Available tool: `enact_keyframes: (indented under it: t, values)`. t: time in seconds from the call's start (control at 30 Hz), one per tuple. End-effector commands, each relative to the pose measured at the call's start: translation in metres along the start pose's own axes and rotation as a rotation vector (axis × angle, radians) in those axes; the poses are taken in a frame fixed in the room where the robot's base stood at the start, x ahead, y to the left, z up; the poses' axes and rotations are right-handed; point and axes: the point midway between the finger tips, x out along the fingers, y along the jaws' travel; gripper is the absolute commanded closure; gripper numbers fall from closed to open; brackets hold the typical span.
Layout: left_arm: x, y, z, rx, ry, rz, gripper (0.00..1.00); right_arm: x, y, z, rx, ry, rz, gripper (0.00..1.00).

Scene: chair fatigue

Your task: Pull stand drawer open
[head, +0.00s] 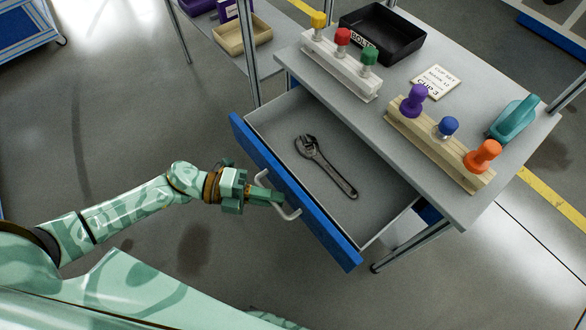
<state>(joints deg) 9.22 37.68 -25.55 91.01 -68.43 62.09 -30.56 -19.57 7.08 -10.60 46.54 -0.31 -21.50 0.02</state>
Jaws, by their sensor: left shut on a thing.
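The stand drawer (312,221) has a blue front and a grey inside, and it is pulled well out from under the grey table top. A wrench (325,166) lies on the drawer floor. The pale drawer handle (291,211) sits on the blue front. My left gripper (276,198) is shut on the handle, its fingers partly covering it. My right gripper is not in view.
The stand's table top (390,108) carries a white rack (340,69) and a wooden rack (437,146) with coloured-topped pieces, a black bin (383,36), a label card and a teal item (513,118). Open floor lies before the drawer.

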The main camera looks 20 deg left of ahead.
Motion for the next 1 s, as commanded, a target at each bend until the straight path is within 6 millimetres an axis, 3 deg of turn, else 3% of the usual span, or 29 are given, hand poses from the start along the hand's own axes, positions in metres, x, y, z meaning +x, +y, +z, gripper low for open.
enact_keyframes:
  t: [0.3,0.83,0.9,0.93,1.0]
  values:
    - [-0.030,0.008,-0.028,0.001,-0.002,0.002,1.00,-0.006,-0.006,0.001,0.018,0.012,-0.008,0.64]
    - [-0.035,0.010,-0.033,0.002,-0.003,0.001,1.00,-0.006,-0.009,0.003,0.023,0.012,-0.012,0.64]
    - [-0.035,0.010,-0.033,0.002,-0.003,0.001,0.73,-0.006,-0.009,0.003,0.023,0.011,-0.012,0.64]
    - [-0.035,0.010,-0.033,0.002,-0.003,0.001,0.68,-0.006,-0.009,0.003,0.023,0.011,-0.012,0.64]
    - [-0.035,0.010,-0.033,0.002,-0.002,0.001,0.68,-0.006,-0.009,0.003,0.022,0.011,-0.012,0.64]
